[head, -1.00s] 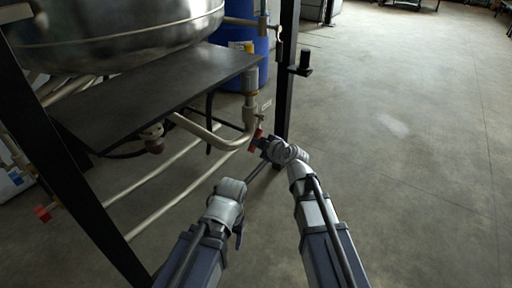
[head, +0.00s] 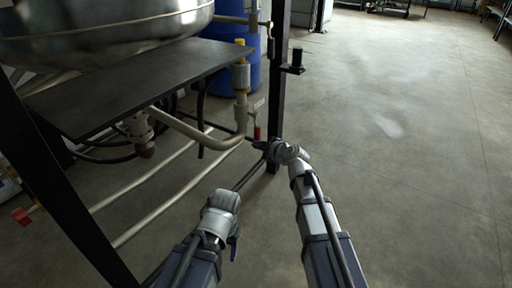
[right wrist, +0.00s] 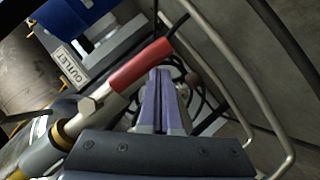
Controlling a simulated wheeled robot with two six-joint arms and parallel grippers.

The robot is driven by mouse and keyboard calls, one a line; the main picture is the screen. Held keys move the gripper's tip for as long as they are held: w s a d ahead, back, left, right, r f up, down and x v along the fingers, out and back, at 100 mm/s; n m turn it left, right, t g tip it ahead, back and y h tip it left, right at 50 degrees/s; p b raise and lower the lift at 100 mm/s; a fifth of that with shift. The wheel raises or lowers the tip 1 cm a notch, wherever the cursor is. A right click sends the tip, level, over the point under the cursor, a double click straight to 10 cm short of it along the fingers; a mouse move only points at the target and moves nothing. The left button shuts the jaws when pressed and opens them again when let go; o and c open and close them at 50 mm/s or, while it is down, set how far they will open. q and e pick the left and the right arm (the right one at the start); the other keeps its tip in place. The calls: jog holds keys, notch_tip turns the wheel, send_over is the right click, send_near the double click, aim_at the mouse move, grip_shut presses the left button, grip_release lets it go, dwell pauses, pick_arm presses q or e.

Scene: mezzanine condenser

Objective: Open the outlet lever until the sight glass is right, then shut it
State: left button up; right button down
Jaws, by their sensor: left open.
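The outlet lever has a red grip (head: 257,132) that hangs roughly upright beside the pale outlet pipe in the head view. In the right wrist view its red handle (right wrist: 138,64) slants across the upper middle. My right gripper (right wrist: 158,74) has its purple fingers together, beside the handle's lower side; I see no gap with anything between them. It is just below the lever in the head view (head: 263,145). A fitting on the vertical pipe (head: 241,78) may be the sight glass; its level is too small to read. My left gripper (head: 234,243) is low, apart from everything, its fingers mostly hidden.
An OUTLET tag (right wrist: 71,66) is beside the lever. A steel vessel (head: 110,30) stands above a dark shelf (head: 140,85). A black frame post (head: 276,100) is close to the lever, with a blue drum (head: 230,55) behind. The floor at right is clear.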

jog(key=shift+w+d+f, duration=0.1)
jog(key=shift+w+d, duration=0.05)
jog(key=shift+w, duration=0.1)
jog(key=shift+s, duration=0.15)
dwell(0.4)
jog(key=s+d, duration=0.1)
jog(key=s, duration=1.1)
jog(key=shift+s+d, duration=0.25)
jog(key=shift+s, duration=0.15)
dwell(5.6)
